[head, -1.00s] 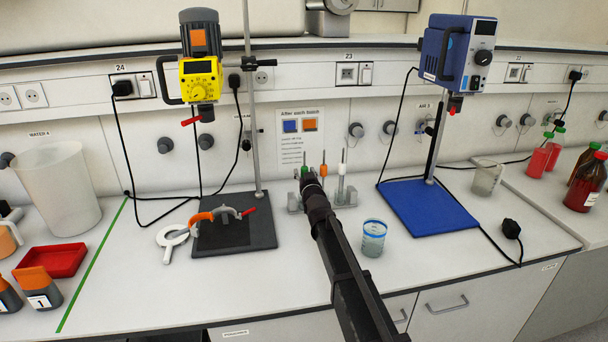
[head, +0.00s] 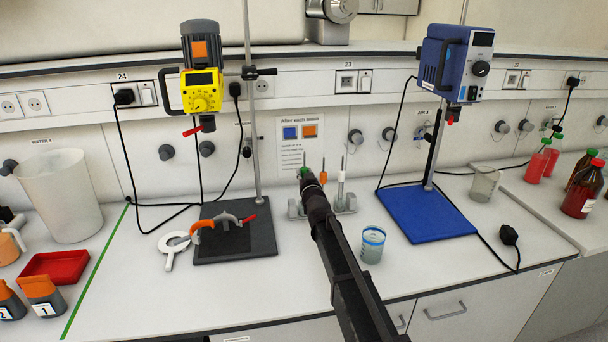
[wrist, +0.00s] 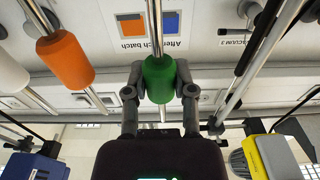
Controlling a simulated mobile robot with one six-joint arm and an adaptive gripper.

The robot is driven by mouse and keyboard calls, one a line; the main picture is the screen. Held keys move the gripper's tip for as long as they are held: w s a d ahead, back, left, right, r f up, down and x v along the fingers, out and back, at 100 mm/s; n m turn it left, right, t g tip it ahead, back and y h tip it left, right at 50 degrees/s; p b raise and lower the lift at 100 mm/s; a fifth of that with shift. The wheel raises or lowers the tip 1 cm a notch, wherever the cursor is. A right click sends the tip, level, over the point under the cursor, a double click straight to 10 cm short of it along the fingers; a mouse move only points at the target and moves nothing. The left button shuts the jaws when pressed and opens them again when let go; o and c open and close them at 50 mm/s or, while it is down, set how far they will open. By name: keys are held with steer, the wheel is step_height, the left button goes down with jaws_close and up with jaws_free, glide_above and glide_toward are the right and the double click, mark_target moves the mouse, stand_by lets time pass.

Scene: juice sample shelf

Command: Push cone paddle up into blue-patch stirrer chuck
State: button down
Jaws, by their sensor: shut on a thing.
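My gripper (head: 309,183) is at the paddle rack (head: 347,205) in the head view. In the wrist view, my gripper (wrist: 160,92) is shut on a green-sleeved paddle (wrist: 159,76), with a finger on each side of the sleeve. The green sleeve also shows just beyond my gripper in the head view (head: 304,171). The paddle's lower end is hidden, so I cannot tell its shape. The blue stirrer (head: 452,62) hangs on its stand to the right, its chuck (head: 454,108) underneath. I cannot clearly make out a blue patch on it.
An orange-sleeved paddle (head: 323,177) and a white-sleeved one (head: 341,177) stand beside the green one. A glass beaker (head: 372,246) stands right of my arm. A blue base plate (head: 427,212) lies under the blue stirrer. A yellow stirrer (head: 201,90) with an orange patch hangs left.

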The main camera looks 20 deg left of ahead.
steer(key=shift+r+p, duration=1)
steer(key=shift+r, duration=0.4)
step_height(320, 180, up, 18)
steer(key=p, duration=1.8)
steer(key=shift+s, duration=0.15)
